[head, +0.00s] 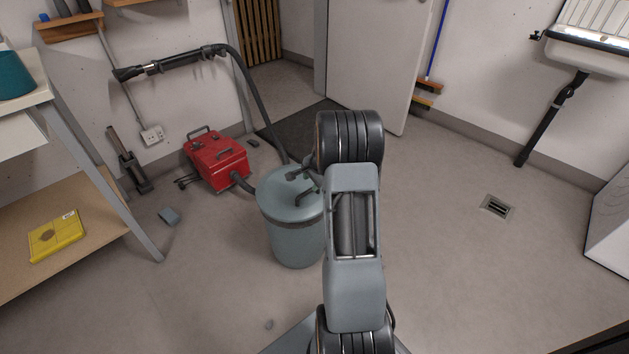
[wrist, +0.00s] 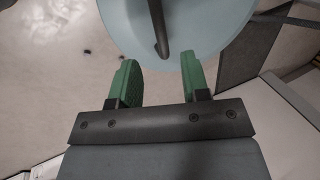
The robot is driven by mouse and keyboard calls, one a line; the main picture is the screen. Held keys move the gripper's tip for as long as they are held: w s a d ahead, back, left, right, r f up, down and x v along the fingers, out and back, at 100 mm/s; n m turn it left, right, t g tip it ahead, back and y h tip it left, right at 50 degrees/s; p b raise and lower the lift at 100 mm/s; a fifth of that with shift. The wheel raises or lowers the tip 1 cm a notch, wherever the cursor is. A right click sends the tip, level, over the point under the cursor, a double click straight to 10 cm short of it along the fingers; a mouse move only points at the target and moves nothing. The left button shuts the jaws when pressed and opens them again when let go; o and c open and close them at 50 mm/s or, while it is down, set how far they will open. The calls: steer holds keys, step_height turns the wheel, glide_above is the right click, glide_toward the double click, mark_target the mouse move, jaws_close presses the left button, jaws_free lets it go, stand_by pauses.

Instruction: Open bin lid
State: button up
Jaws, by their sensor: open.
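The bin (head: 292,243) is a blue-grey cylinder standing upright on the floor in the head view. Its round lid (head: 277,186) lies on top and looks shut. A dark curved handle (head: 305,191) rises from the lid. In the wrist view the lid (wrist: 205,25) fills the top middle, with the handle (wrist: 157,28) running down to an end between the green fingertips. My gripper (wrist: 159,60) is open, its two fingers on either side of the handle's lower end. I cannot tell whether they touch it. In the head view my arm hides most of the gripper.
A red box (head: 216,160) with a hose (head: 248,85) stands left of the bin. A workbench (head: 75,210) with a yellow case (head: 56,236) is at far left. A door (head: 385,60) and dark mat (head: 300,130) lie behind. Floor to the right is clear around a drain (head: 497,206).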

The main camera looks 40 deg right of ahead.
mark_target(308, 191)
steer(key=shift+b+x, duration=1.7)
steer(key=shift+x, duration=2)
steer(key=shift+c, duration=0.3)
steer(key=c, duration=0.6)
steer(key=shift+r, duration=0.1)
steer(key=r+p, duration=0.2)
steer(key=w+r+p, duration=0.1)
steer(key=shift+w+a+r+p, duration=0.1)
steer(key=shift+w+r+p, duration=0.05)
steer(key=shift+r+p, duration=0.25)
steer(key=shift+w+r, duration=0.1)
